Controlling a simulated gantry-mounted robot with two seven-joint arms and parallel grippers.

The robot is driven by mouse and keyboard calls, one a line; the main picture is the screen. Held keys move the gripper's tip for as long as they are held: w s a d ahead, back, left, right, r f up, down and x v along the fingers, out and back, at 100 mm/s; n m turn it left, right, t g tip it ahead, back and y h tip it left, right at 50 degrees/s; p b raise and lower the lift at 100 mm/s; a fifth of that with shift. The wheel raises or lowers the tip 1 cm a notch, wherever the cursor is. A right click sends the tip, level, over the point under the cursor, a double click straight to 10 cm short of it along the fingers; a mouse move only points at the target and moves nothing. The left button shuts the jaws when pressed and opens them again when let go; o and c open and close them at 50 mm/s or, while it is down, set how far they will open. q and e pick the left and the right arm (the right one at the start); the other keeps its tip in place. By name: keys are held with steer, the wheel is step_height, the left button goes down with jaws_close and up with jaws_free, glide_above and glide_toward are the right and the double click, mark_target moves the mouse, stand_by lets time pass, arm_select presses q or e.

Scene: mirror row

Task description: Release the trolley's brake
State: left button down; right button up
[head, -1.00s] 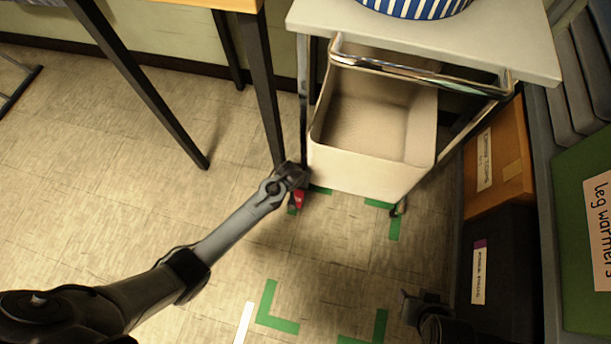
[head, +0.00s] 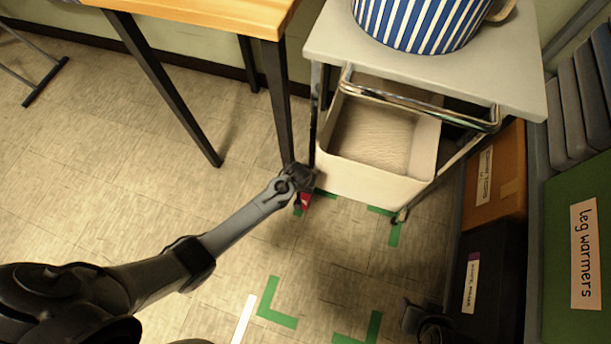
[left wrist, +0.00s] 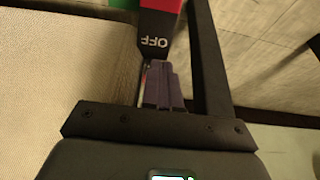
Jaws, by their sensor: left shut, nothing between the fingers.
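The trolley (head: 515,75) has a grey top, a chrome handle (head: 420,108) and a cream bin (head: 365,182) below. A red brake pedal (head: 306,201) is low by its left front leg. My left gripper (head: 306,177) is shut and empty at the pedal. In the left wrist view its fingertips (left wrist: 162,72) are at the OFF end; contact is unclear. My right gripper (head: 412,318) is low at the right, dark, its jaws unclear.
A wooden table (head: 210,15) with black legs stands close left of the trolley. Orange (head: 495,180) and black (head: 490,285) boxes and a green "leg warmers" box (head: 560,250) line the right. A blue-striped pot (head: 420,25) stands on the trolley. Green floor marks (head: 275,312) lie in front.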

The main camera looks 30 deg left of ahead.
arm_select(q)
steer(key=w+p+v, duration=0.1)
steer(key=p+v, duration=0.4)
steer(key=v, duration=0.5)
steer(key=shift+r, duration=0.2)
steer(key=shift+a, duration=0.1)
